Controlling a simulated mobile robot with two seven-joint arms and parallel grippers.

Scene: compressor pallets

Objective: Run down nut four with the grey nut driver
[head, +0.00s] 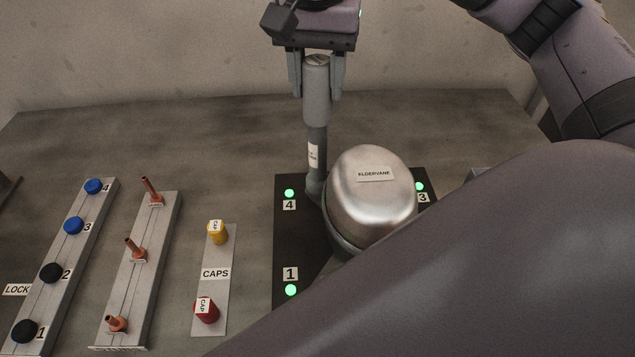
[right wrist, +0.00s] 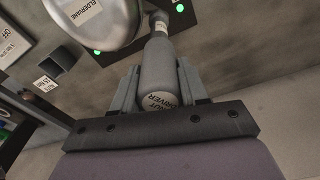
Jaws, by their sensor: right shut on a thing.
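My right gripper (head: 316,85) is shut on the grey nut driver (head: 317,130) and holds it upright. It also shows in the right wrist view (right wrist: 158,100), where the nut driver (right wrist: 158,62) carries a label on its end. The driver's lower end is at the back left foot of the silver compressor (head: 371,200), by the number 4 plate (head: 289,205). Nut four itself is hidden under the driver. A green light (head: 289,193) is lit beside the 4. My left gripper is not in view.
The dark pallet (head: 300,240) also shows lit green lights at 1 (head: 290,290) and 3 (head: 419,186). My arm covers the front right. A caps strip (head: 212,300), a rack of copper pieces (head: 135,275) and a lock strip (head: 55,265) stand left.

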